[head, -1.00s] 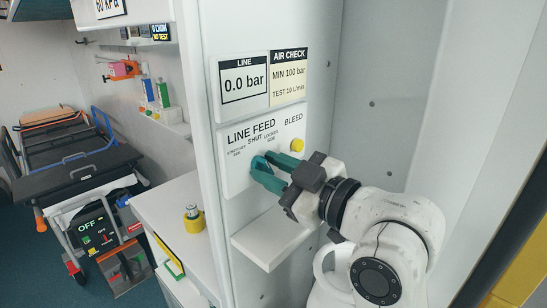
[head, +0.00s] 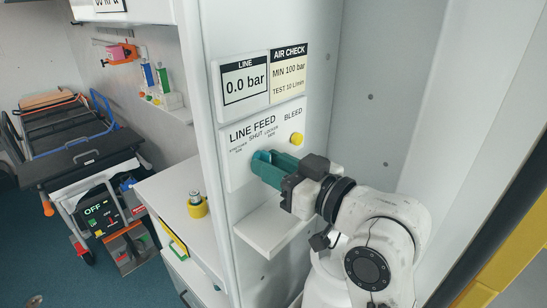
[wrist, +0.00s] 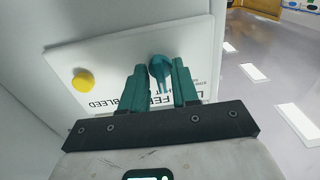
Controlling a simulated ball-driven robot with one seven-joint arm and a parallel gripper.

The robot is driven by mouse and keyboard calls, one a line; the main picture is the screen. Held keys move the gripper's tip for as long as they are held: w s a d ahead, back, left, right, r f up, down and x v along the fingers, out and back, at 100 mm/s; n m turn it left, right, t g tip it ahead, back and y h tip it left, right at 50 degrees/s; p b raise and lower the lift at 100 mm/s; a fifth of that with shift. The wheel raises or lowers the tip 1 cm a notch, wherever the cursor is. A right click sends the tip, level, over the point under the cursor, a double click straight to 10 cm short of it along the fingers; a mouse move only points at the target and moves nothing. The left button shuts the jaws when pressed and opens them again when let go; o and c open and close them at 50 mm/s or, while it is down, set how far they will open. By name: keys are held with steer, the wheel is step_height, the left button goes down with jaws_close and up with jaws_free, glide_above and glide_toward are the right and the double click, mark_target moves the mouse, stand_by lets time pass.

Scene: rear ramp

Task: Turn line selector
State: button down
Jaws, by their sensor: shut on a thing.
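The line selector is a teal knob (head: 261,156) on the white LINE FEED panel (head: 239,178), below the words STRETCHER SIDE, SHUT and LOCKER SIDE. In the wrist view the knob (wrist: 159,66) shows between the two teal fingertips, with its narrow handle pointing toward my palm. My gripper (head: 268,163) is at the panel, shut on the knob; in the wrist view my gripper (wrist: 159,78) straddles it. The fingers hide part of the knob in the head view, so its exact pointing direction is hard to tell. The LINE display (head: 245,83) reads 0.0 bar.
A yellow BLEED button (head: 296,139) sits right of the knob, close above my gripper. An AIR CHECK plate (head: 289,75) is above. A white shelf (head: 270,236) juts out below my gripper. A counter with a yellow-based fitting (head: 197,205) and a stretcher (head: 80,150) stand left.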

steer(key=shift+d+r, duration=0.1)
steer(key=shift+r, duration=0.05)
steer(key=c, duration=1.2)
jaws_free()
steer(key=b+v, duration=0.2)
steer(key=v, duration=0.8)
steer(key=shift+s+d, duration=0.25)
steer(key=shift+d, duration=0.05)
